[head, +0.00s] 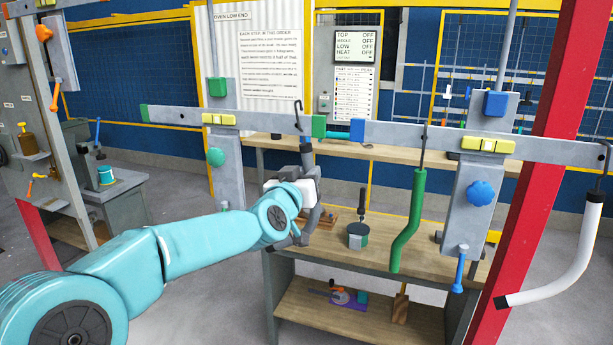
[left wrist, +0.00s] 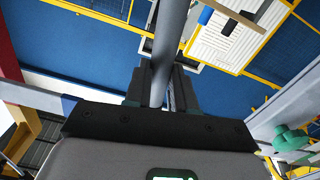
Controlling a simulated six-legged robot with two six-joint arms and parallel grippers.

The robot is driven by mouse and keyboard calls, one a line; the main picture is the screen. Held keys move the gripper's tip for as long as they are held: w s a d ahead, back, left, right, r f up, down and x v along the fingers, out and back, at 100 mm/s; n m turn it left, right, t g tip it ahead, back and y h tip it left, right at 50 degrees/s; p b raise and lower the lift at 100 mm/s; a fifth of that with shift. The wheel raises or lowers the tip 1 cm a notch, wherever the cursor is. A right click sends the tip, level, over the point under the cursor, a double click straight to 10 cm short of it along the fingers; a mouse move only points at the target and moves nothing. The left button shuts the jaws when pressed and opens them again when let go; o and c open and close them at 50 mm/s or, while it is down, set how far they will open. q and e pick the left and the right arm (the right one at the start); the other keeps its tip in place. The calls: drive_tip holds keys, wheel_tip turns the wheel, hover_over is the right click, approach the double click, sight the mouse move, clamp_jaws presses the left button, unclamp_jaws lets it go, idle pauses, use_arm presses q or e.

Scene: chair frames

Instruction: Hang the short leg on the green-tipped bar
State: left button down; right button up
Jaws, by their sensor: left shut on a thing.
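The green-tipped bar (head: 255,122) is a grey horizontal bar with green ends and a yellow level on it. My left gripper (head: 306,178) is below its right end, shut on the short leg (head: 306,152). The leg is a grey tube, held roughly upright, with a dark wire hook at its top. The hook shows at the bar's right end, just left of the green tip; I cannot tell if it bears on the bar. In the left wrist view the grey tube (left wrist: 170,45) stands between the fingers (left wrist: 160,92). My right gripper is not in view.
A blue-tipped bar (head: 400,134) is just right of the green tip. A bent green leg (head: 407,225) hangs from it, and a bent white leg (head: 560,280) hangs far right. A workbench (head: 345,150) stands behind, and a red post (head: 545,150) at right.

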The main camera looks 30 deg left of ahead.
use_arm(q)
drive_tip(key=shift+f+b, duration=1.1)
drive_tip(key=shift+f, duration=0.05)
drive_tip(key=c, duration=0.9)
unclamp_jaws()
drive_tip(key=shift+o, duration=0.2)
drive_tip(key=v, duration=0.8)
drive_tip(key=shift+b, duration=0.45)
